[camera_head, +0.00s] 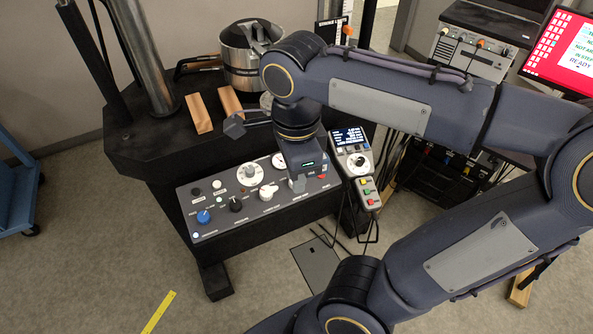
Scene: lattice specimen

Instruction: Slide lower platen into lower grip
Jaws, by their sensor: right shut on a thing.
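My right arm reaches in from the right. Its hand (299,176) points down over the slanted control panel, just in front of the machine's base. The fingers are mostly hidden by the hand. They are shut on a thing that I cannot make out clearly. A pale round metal part (266,101) on the machine's base shows partly behind my wrist; I cannot tell whether it is a platen or a grip. A dark bar with a grey faceted end (235,126) sticks out to the left of my wrist. My left gripper is not in view.
Two wooden blocks (199,114) and a large metal pot-like cylinder (249,55) stand on the machine's base, close to my forearm. The control panel (216,224) has several knobs. A handset (356,165) with a lit display stands at its right. A steel column (148,61) rises at the left.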

